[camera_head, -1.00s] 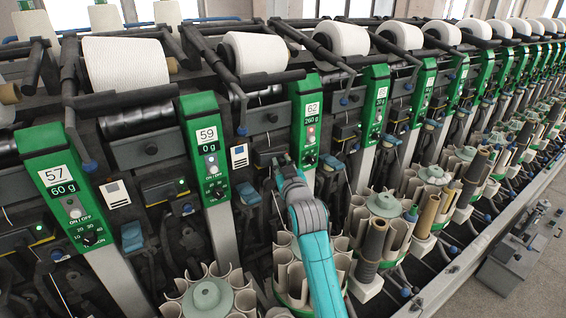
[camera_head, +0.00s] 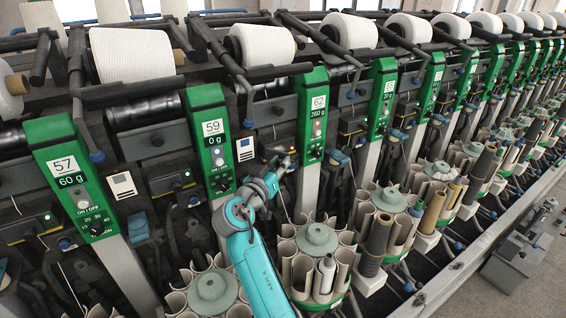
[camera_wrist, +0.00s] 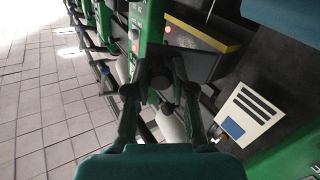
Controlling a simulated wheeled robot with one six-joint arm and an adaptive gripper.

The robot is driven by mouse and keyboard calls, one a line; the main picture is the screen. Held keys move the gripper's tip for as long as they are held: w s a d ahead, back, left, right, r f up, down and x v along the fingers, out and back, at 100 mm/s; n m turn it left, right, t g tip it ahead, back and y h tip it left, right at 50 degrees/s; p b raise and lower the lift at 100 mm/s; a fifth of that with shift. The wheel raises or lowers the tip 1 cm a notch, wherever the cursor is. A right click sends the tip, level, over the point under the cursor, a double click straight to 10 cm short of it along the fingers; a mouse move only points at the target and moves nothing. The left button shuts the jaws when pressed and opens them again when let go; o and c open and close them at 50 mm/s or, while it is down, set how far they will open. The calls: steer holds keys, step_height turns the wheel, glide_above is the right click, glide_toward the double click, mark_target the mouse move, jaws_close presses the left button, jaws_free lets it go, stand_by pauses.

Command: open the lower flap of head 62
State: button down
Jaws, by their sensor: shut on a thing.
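The green panel of head 62 (camera_head: 316,115) stands upright near the middle of the head view, with a "260 g" display. My gripper (camera_head: 287,162) is just left of its lower part, in front of the dark box of that head. In the wrist view my gripper (camera_wrist: 160,80) has its two dark fingers drawn together on a small dark part, which I take as the lower flap. The flap's outline is mostly hidden by the fingers and shadow, and I cannot tell its angle. The green panel (camera_wrist: 145,35) also shows behind the fingers.
Head 59's panel (camera_head: 213,140) stands to the left. A white card (camera_head: 245,149) is beside my wrist; the card (camera_wrist: 249,115) is right of the fingers in the wrist view. Round tube magazines (camera_head: 318,238) stand below, close to my arm. Floor shows beyond the machine's edge.

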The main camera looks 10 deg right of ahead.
steer(key=shift+s+a+f+m+g+h, duration=0.1)
steer(key=shift+a+m+g+h, duration=0.3)
steer(key=shift+m+g+h, duration=0.4)
steer(key=shift+s+a+r+m+g+h, duration=0.1)
steer(key=shift+a+m+g+h, duration=0.3)
steer(key=shift+m+g+h, duration=0.45)
steer(key=shift+s+a+f+m+g+h, duration=0.1)
steer(key=shift+a+m+g+h, duration=0.45)
steer(key=shift+g, duration=0.4)
steer(key=shift+d, duration=0.1)
steer(key=c, duration=1)
jaws_free()
steer(key=v, duration=1.2)
steer(key=shift+w+f, duration=0.1)
steer(key=shift+w, duration=0.05)
